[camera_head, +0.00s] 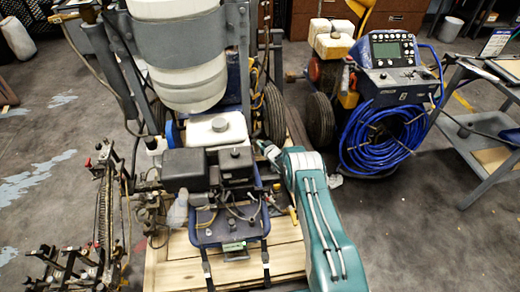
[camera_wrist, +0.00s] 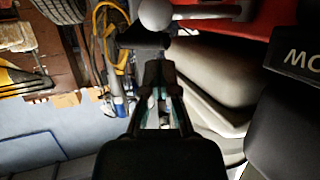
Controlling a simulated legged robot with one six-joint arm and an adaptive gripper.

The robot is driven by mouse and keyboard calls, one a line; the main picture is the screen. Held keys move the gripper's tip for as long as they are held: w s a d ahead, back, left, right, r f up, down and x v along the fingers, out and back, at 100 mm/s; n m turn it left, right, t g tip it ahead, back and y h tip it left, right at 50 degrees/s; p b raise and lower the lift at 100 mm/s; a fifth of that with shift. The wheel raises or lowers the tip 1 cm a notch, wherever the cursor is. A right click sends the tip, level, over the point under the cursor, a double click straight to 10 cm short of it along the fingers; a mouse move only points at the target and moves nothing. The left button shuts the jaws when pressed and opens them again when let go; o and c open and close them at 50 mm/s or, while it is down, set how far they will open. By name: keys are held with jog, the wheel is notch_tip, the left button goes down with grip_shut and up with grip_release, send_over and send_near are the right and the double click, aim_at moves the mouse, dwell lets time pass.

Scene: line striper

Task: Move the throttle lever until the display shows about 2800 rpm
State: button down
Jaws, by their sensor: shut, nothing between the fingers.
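A lever with a pale grey ball knob (camera_wrist: 155,14) shows at the top of the wrist view, its grey rod running right across a red part. I take it to be the throttle lever; I cannot pick it out in the head view. My gripper (camera_wrist: 159,70) is shut and empty, pointing toward the knob, with the knob just past its tips. I cannot tell whether they touch. In the head view my gripper is mostly hidden beside the engine (camera_head: 210,165). A small green display or label (camera_head: 233,246) sits on the striper's front frame; no figure on it is readable.
A pale tank (camera_wrist: 215,75) and a black housing (camera_wrist: 290,110) lie close right of my gripper. Yellow and grey hoses (camera_wrist: 112,50) are close on its left. A second machine with a screen (camera_head: 387,50) and blue hose (camera_head: 375,140) stands right, beside a cart (camera_head: 490,125).

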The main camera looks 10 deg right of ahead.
jog(key=shift+x, duration=1.75)
jog(key=shift+s+d+f, duration=0.3)
jog(key=shift+s+f, duration=0.25)
jog(key=shift+s, duration=0.25)
jog(key=shift+s+d+f, duration=0.3)
jog(key=shift+s+f, duration=0.2)
jog(key=shift+s, duration=0.25)
